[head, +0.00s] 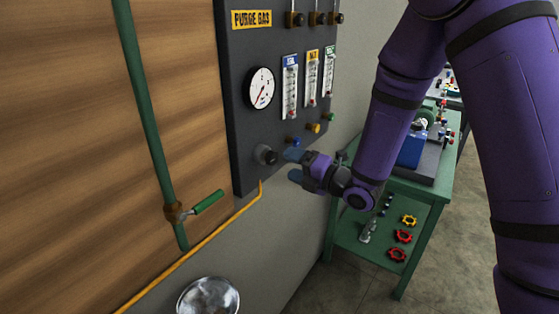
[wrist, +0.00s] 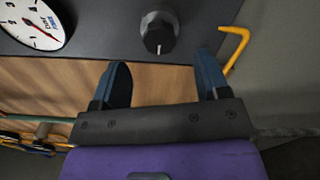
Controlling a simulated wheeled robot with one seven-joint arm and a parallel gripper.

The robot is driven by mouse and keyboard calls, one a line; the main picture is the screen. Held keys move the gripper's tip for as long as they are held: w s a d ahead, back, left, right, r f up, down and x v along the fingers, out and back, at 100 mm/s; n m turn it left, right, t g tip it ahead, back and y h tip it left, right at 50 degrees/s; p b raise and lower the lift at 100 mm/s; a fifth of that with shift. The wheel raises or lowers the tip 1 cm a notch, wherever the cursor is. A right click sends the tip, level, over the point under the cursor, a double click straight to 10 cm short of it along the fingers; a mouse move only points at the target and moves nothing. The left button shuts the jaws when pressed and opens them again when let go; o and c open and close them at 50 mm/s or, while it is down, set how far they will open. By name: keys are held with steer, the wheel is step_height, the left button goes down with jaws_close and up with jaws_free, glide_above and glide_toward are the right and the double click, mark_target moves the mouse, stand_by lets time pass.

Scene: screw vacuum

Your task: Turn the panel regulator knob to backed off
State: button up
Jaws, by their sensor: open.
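The panel regulator knob (head: 265,155) is a dark round knob low on the dark grey purge gas panel (head: 245,125). In the wrist view the knob (wrist: 159,32) is a faceted black knob with a white pointer line on its face. My gripper (head: 291,165) is open just to the right of the knob in the head view. In the wrist view the two blue fingertips of my gripper (wrist: 163,75) are spread wide, with the knob ahead of and between them, apart from both. The round white gauge (head: 261,88) sits above the knob; its red needle shows.
Blue, yellow and green small knobs (head: 313,128) sit right of the regulator knob, below the flow tubes (head: 311,78). A yellow pipe (head: 215,243) leaves the panel bottom. A green valve handle (head: 208,202) is at left. A green bench (head: 425,195) stands behind my arm.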

steer(key=shift+v, duration=1.2)
